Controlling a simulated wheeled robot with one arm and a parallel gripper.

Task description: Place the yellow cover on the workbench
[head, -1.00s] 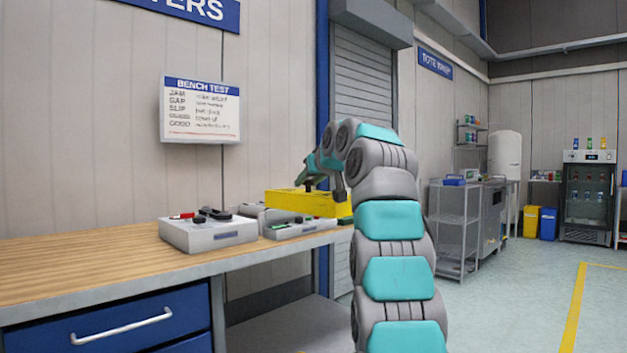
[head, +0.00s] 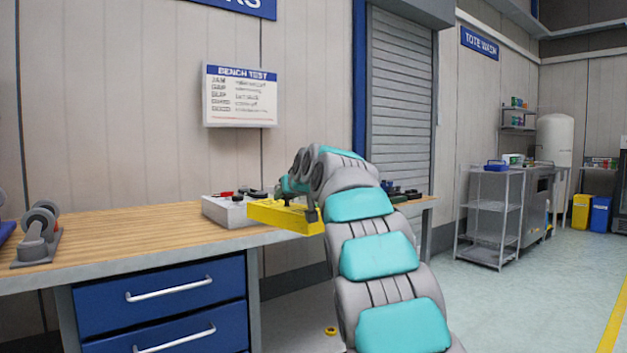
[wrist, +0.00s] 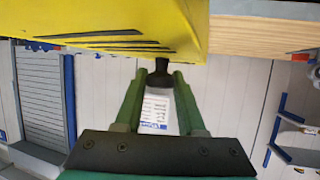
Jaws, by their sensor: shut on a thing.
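The yellow cover (head: 283,216) is held beside the front edge of the workbench (head: 140,242), toward its right part. My gripper (head: 293,188) is above the cover in the head view, partly hidden by my arm. In the wrist view, my gripper's green fingers (wrist: 160,80) are shut on a dark knob of the yellow cover (wrist: 110,25). The slotted cover fills the top of that view, with the wooden edge of the workbench (wrist: 260,32) to its right. Whether the cover touches the bench cannot be told.
A grey test box (head: 228,211) stands on the bench just behind the cover. A grey fixture with rollers (head: 38,236) stands at the left. The wooden top between them is clear. A metal shelf rack (head: 488,215) stands farther right.

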